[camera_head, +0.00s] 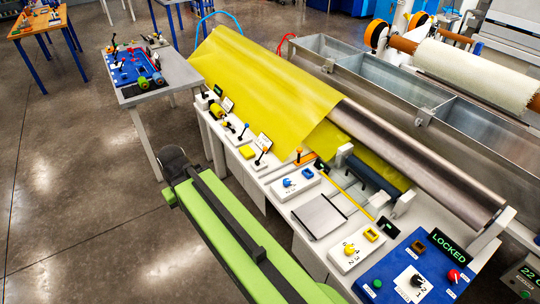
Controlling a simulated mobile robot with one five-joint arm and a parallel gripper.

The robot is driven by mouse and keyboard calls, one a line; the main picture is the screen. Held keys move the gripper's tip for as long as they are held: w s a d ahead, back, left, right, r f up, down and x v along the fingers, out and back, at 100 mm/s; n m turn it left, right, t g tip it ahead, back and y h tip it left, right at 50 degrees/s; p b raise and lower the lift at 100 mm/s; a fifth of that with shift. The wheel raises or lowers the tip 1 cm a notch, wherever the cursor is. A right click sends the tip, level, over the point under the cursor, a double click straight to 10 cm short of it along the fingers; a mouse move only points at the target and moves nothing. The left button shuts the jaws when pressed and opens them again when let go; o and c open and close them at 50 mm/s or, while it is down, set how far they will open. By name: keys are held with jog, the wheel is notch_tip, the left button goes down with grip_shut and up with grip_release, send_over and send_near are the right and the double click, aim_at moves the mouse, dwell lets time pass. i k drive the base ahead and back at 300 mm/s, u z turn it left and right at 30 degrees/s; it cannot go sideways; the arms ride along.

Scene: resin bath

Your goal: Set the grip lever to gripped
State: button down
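Several small levers stand along the white bench (290,208); I cannot tell which is the grip lever, as their labels are too small to read. One upright lever with a dark knob (206,89) stands at the bench's far left end, beside a small green-lit display (218,91). My green arm crosses the bottom of the view in front of the bench. Its dark end piece is at the left; no gripper fingers show.
A yellow sheet (265,85) drapes over the bench, beside a long metal roller (420,160). A metal trough (380,75) lies behind. A blue panel (385,268) has a display reading LOCKED (447,245). A grey side table (180,72) stands left; the floor at left is clear.

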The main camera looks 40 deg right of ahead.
aim_at(265, 148)
jog(key=z, duration=0.2)
jog(key=i, duration=0.85)
jog(key=u, duration=0.1)
